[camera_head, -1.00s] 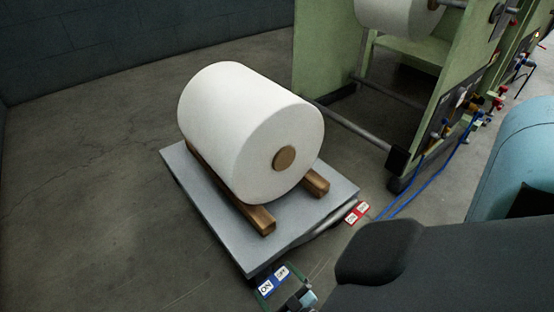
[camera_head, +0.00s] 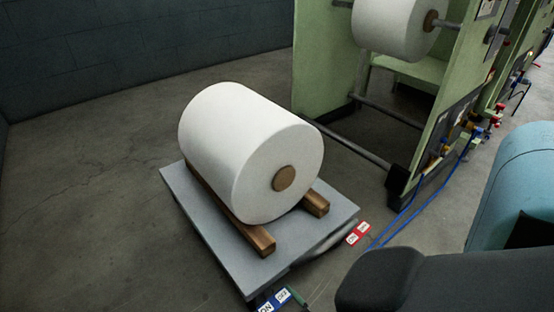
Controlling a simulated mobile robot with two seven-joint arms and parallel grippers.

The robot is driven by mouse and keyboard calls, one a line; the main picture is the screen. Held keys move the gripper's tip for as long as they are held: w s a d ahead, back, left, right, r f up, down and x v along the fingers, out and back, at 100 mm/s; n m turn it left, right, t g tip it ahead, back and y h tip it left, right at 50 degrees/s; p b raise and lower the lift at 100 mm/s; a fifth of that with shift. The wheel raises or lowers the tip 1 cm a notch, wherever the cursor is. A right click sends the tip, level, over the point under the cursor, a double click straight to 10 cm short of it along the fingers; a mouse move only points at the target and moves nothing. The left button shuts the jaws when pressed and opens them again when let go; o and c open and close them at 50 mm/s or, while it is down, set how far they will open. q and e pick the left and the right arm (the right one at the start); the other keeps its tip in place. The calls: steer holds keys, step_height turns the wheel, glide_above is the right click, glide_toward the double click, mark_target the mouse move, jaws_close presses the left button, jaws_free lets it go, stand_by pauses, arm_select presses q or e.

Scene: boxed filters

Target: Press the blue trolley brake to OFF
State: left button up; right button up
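The blue trolley brake (camera_head: 273,302) is a small blue pedal with white ON and OFF labels, cut by the bottom edge of the head view. OFF is on its right half, ON on its left. A thin dark green piece lies along its right side. The pedal sits at the near corner of a grey flat trolley (camera_head: 225,240), which bears a large white roll (camera_head: 240,150) on two wooden beams. I cannot tell which way the pedal is tipped. Neither of my grippers shows in the head view.
A red pedal (camera_head: 358,233) with white labels sits at the trolley's right side. A green machine (camera_head: 445,80) with another white roll (camera_head: 390,22) stands behind right. Blue hoses (camera_head: 400,222) run along the floor beside it. The floor left of the trolley is clear.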

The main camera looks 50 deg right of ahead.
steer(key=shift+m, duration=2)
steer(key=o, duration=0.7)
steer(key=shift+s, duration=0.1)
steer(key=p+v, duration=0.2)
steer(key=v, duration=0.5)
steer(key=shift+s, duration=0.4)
